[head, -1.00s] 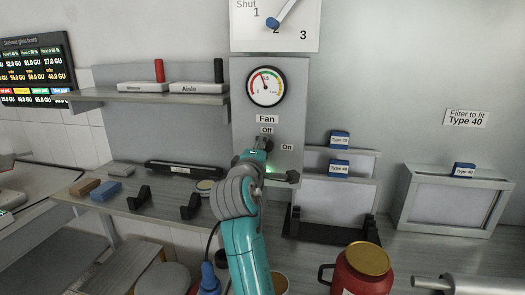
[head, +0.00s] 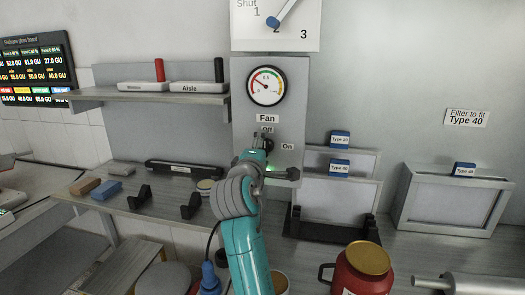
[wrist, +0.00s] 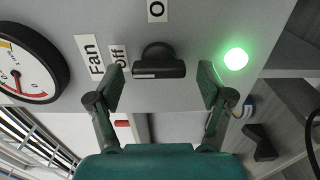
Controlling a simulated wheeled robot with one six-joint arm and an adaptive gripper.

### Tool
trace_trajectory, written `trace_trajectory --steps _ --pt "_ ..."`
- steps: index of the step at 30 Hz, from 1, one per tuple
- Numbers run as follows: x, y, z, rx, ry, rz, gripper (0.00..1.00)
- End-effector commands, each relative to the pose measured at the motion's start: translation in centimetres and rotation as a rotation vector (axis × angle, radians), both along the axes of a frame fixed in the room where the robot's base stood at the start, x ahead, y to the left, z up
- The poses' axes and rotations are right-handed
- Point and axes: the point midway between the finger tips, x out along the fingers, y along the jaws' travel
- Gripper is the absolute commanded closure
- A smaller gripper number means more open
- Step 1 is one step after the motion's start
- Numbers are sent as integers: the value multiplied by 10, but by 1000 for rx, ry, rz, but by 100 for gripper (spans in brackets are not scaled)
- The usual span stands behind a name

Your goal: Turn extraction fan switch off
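The fan switch is a black knob (wrist: 158,62) on the grey panel, seen close up in the wrist view. Its bar lies along the line toward the "Off" label (wrist: 118,60), with a pale mark near the end on that side. The "On" label (head: 288,147) is to the right of the knob in the head view. My gripper (wrist: 162,85) is open, with one finger on each side of the knob and visible gaps to it. In the head view my gripper (head: 258,142) is at the panel and partly hides the knob (head: 269,145).
A green light (wrist: 236,59) glows on the panel. A gauge (head: 266,86) sits above the switch. A shelf (head: 150,98) is left of the panel; filter frames (head: 340,163) stand to its right. A red pot (head: 362,272) stands in front.

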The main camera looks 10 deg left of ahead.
Motion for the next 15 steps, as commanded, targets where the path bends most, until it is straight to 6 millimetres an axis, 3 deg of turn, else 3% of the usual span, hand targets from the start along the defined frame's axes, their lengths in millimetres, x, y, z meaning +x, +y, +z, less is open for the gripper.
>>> trace_trajectory --steps 8,15 --pt "-8 1 0 1 -1 1 21" --pt "-50 3 0 1 -1 3 21"
